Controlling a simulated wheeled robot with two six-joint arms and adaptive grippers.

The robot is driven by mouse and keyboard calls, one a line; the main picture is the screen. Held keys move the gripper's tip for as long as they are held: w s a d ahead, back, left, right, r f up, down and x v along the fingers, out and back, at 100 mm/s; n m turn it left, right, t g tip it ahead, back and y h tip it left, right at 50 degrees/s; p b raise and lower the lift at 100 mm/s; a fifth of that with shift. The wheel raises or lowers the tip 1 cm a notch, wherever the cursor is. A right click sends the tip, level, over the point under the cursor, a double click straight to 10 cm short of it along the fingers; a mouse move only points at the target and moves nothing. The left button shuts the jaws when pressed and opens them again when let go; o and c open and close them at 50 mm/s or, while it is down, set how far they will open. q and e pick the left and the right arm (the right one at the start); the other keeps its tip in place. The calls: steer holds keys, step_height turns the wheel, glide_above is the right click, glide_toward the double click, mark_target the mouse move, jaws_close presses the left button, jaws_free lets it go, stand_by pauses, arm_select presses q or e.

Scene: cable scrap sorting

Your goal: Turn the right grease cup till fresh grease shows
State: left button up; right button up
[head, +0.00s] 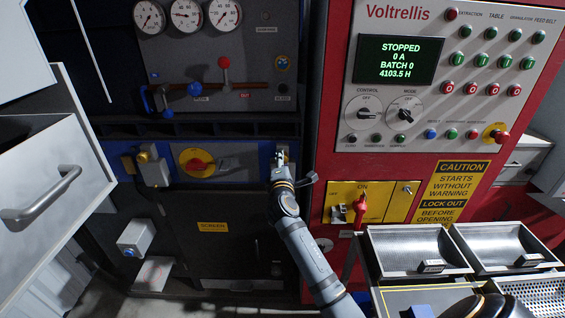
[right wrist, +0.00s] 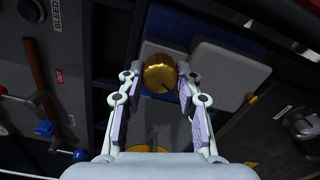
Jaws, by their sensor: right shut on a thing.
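The right grease cup (right wrist: 160,72) is a round brass cap with a dark mark on its face, in front of a pale grey block in the right wrist view. My right gripper (right wrist: 158,78) is shut on it, with one finger on each side. In the head view my right gripper (head: 281,158) is at the right end of the blue rail and hides most of that cup. Another brass grease cup (head: 143,157) sits on a grey block at the left. I cannot make out fresh grease.
A yellow plate with a red rotary switch (head: 197,162) lies between the two cups. A small dark lever (head: 307,180) sticks out just right of my gripper. The red control cabinet (head: 325,120) stands to the right, with metal trays (head: 412,273) below.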

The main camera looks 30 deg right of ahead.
steer(key=o, duration=1.1)
steer(key=shift+o, duration=0.2)
steer(key=v, duration=0.7)
steer(key=shift+s, duration=0.2)
steer(key=shift+a, duration=0.1)
